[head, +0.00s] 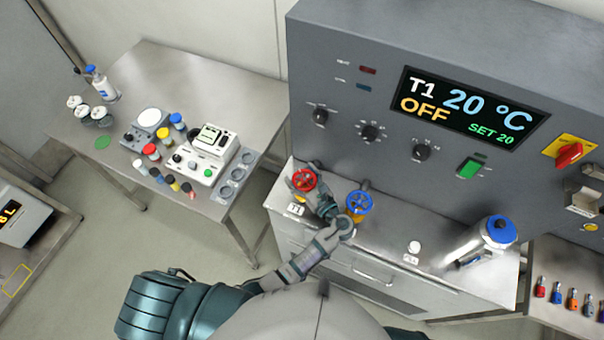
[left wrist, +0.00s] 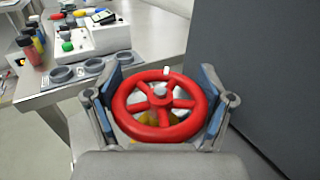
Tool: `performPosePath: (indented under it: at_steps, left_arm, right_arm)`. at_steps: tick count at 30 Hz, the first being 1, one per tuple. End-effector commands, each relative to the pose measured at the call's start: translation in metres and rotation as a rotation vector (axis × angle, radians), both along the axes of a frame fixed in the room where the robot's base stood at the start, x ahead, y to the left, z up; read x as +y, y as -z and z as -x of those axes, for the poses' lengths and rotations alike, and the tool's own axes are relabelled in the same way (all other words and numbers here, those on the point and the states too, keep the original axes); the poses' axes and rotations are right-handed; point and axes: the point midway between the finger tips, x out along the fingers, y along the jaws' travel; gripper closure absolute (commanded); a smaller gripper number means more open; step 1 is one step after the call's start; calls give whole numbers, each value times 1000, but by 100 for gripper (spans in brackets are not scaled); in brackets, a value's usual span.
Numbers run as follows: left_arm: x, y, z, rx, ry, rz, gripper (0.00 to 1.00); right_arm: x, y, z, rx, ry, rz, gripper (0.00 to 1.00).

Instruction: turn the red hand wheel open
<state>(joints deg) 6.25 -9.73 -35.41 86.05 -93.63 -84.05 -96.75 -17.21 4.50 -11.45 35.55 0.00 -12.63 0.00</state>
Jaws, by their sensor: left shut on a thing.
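The red hand wheel (head: 304,180) stands on the left end of the grey bench ledge below the control panel. In the left wrist view the red wheel (left wrist: 160,105) fills the middle, with its spokes and hub facing me. My left gripper (head: 318,196) reaches it from the front. In the left wrist view one finger of the left gripper (left wrist: 160,110) lies against each side of the rim, so it is shut on the wheel. A small white mark shows at the rim's far edge. The wheel's stem is mostly hidden. My right gripper is not in view.
A blue hand wheel (head: 359,204) stands close to the right of the red one, near my left wrist. The panel display (head: 468,105) reads T1 20 °C, OFF. A side table (head: 180,75) with jars is at left.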

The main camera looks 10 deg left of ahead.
Motion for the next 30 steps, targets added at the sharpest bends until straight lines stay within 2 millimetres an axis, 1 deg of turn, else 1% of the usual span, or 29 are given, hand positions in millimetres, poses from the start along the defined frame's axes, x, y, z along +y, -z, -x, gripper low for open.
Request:
performPosePath:
  at_steps: [7,20,21,22,23,30]
  left_arm:
    - [0,-2,0,-4,-53,1,54]
    - [0,-1,0,-4,-59,1,54]
    - [0,-1,0,-4,-59,1,12]
    - [0,-1,0,-4,-59,1,4]
    - [1,-1,0,-4,-59,1,0]
    - [1,-1,0,-1,-60,0,0]
  right_arm:
    - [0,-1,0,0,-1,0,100]
    - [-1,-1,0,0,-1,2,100]
    - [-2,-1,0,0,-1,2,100]
    - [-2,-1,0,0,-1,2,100]
    - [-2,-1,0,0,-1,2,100]
    - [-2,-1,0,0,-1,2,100]
